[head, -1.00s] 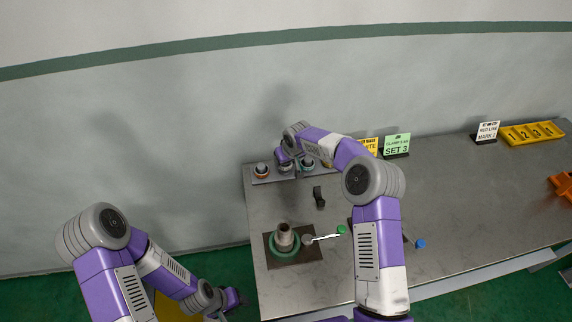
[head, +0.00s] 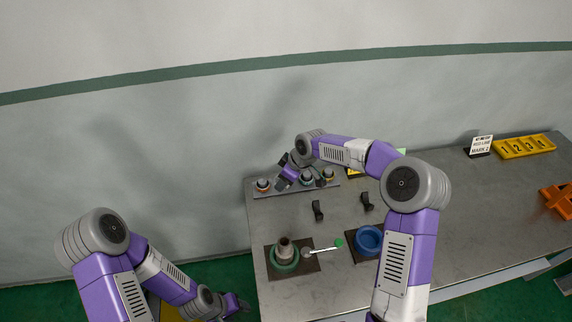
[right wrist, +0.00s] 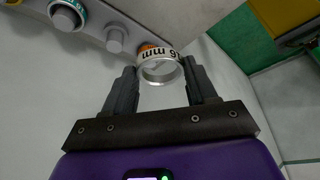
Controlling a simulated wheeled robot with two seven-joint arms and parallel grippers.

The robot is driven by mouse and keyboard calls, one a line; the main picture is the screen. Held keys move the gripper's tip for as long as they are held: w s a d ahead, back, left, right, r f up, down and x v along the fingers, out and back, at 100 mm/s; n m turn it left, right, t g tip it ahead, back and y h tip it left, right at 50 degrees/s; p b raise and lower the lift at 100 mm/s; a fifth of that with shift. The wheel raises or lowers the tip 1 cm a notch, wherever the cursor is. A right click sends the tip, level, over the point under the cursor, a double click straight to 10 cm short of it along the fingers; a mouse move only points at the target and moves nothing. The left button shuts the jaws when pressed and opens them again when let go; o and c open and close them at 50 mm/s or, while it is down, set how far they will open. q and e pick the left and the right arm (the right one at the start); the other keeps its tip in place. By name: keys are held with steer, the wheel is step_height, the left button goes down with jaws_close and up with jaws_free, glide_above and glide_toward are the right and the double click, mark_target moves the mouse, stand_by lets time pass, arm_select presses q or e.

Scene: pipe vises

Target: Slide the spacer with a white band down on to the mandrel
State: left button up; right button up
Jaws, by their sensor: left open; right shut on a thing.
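In the right wrist view, the white-banded spacer (right wrist: 160,68) is a short metal ring with dark lettering. My right gripper (right wrist: 162,80) is shut on it, one finger on each side. In the head view my right gripper (head: 281,181) is over the rack at the back left of the bench; the spacer cannot be made out there. The mandrel, seemingly the grey upright post (head: 284,246), stands in a green vise (head: 286,267) at the bench's front left, away from the right gripper. My left gripper (head: 238,303) is open and empty, low beside the bench.
The rack (head: 347,186) holds orange (head: 263,184), teal (head: 306,177) and yellow (head: 328,174) banded spacers. An empty peg (right wrist: 115,39) shows in the wrist view.

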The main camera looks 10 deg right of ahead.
mark_target(288, 242)
steer(key=s+a+r+n+g+p, duration=0.1)
steer(key=s+r+n+g+p, duration=0.1)
steer(key=s+n, duration=0.4)
steer(key=s+a+r+n+g+p, duration=0.2)
steer(key=s+r+n+p, duration=0.3)
steer(key=s, duration=0.8)
steer(key=shift+n+g, duration=0.5)
steer(key=shift+n, duration=0.8)
steer(key=shift+r, duration=0.15)
steer(key=shift+f+b, duration=1.9)
steer(key=shift+f, duration=1.05)
steer(key=shift+p, duration=0.35)
steer(key=shift+f+b, duration=2.45)
steer(key=shift+f, duration=0.9)
steer(key=o, duration=1.1)
